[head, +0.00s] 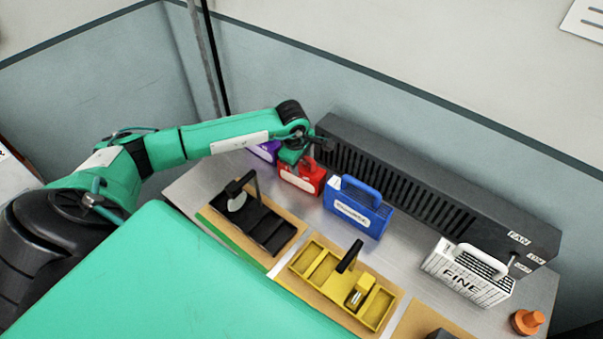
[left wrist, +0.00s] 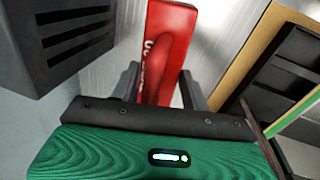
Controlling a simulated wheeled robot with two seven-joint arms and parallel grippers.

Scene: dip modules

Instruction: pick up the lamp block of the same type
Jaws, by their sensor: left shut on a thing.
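A red block (head: 301,181) with a white label stands in the row of handled blocks on the metal table. My left gripper (head: 304,160) is over its top and shut on it. In the left wrist view the red block (left wrist: 172,40) sits between the two dark fingers of the gripper (left wrist: 160,88). Its lettering is too blurred to read. A purple block (head: 265,151) is partly hidden behind my arm. A blue block (head: 357,208) stands to the right, and a white block (head: 468,273) marked FINE stands farther right. My right gripper is not in view.
A long black slotted unit (head: 420,185) marked FAN runs behind the blocks. A black tray (head: 262,228) and a yellow tray (head: 325,264) lie on boards in front. An orange knob-like piece (head: 527,321) stands at the right.

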